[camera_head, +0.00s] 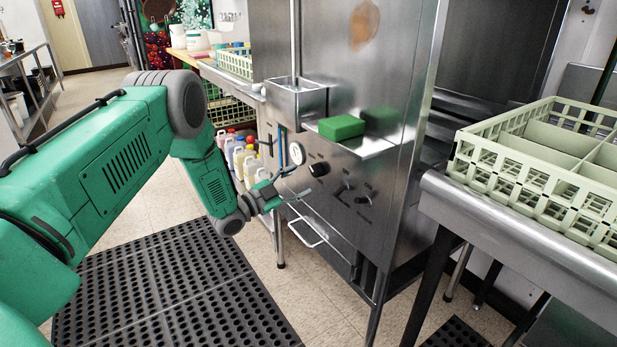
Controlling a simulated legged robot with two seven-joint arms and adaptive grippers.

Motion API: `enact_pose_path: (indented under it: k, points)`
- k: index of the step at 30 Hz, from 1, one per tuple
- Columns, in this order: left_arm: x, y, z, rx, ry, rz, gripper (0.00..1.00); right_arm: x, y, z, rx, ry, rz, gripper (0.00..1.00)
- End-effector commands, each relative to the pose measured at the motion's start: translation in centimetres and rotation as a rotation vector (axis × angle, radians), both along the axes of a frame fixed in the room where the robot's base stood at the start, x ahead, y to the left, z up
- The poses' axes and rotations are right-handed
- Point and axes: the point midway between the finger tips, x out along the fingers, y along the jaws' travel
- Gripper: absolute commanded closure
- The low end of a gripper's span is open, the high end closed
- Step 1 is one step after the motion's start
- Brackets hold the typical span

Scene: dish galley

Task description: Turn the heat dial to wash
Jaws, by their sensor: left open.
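The steel dishwasher (375,95) stands in the middle, with a control panel low on its front face. A black round knob (319,169) sits on this panel, right of a white round gauge (297,152). Smaller dark controls (362,199) sit lower and to the right. Which of these is the heat dial, and its setting, are too small to read. My left gripper (299,184) is open and empty, its fingers pointing toward the panel just left of and below the black knob. It appears apart from the knob. My right gripper is out of view.
A green sponge (341,127) lies on a steel ledge above the panel, beside a steel box (297,98). A pale green dish rack (530,205) stands on the counter at right. Several bottles (240,160) stand behind my left arm. Black mats (170,290) cover the floor.

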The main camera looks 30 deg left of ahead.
Motion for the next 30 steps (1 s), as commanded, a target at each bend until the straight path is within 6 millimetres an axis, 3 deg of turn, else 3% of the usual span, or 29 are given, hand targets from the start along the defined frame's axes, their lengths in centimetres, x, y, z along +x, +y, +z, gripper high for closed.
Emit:
enact_pose_path:
  k: [6,12,30]
  points:
    - [-4.3,1.7,-0.7,-0.002,0.005,0.003,0.46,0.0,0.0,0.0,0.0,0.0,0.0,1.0]
    - [-6.4,2.4,-0.9,0.0,0.003,0.001,0.46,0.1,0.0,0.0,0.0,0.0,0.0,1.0]
    - [-6.9,2.5,-1.0,0.0,0.003,0.001,0.46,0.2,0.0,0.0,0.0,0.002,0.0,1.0]
